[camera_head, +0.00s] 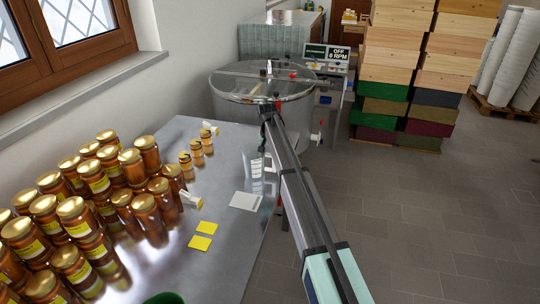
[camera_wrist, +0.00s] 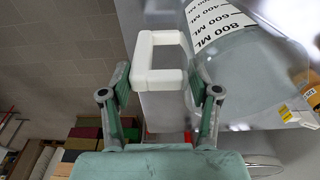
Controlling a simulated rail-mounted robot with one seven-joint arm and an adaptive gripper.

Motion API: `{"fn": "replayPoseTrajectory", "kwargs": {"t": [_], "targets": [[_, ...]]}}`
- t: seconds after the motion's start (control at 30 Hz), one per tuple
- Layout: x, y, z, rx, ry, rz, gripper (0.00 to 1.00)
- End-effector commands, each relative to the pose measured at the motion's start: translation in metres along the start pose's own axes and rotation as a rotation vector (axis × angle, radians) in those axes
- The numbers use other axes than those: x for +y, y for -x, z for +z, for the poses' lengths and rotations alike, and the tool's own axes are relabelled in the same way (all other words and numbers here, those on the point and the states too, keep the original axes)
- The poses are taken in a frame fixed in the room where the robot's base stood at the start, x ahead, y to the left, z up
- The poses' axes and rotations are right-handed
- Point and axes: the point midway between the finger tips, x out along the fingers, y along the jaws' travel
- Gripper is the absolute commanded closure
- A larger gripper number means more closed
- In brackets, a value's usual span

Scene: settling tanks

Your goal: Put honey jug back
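The honey jug (camera_wrist: 240,75) is clear, with a white scale strip marked in ML, at the upper right of the wrist view. A white loop handle (camera_wrist: 143,55) shows at the top centre. My gripper (camera_wrist: 157,82) is open, with one finger on each side of the handle; I cannot tell whether either finger touches it. In the head view, the end of my arm with the gripper (camera_head: 265,120) is near the far right end of the metal table. I cannot make out the jug clearly there.
The metal table (camera_head: 222,262) holds several honey jars (camera_head: 145,212), small jars (camera_head: 186,165), yellow squares (camera_head: 200,243) and a white card (camera_head: 245,201). A round steel tank (camera_head: 232,108) stands beyond the table. Stacked boxes (camera_head: 395,65) stand at the back.

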Motion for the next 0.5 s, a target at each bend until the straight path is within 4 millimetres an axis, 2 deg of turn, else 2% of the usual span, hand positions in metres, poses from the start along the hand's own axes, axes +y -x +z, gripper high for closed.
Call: {"fn": "replayPoseTrajectory", "kwargs": {"t": [0.03,0.07,0.5], "targets": [[0.0,-0.0003,0.0001,0.0,0.0,0.0,0.24],[0.0,-0.0002,0.0001,0.0,0.0,0.0,0.14],[-0.0001,0.0041,-0.0004,0.001,0.0,0.0,0.13]]}}
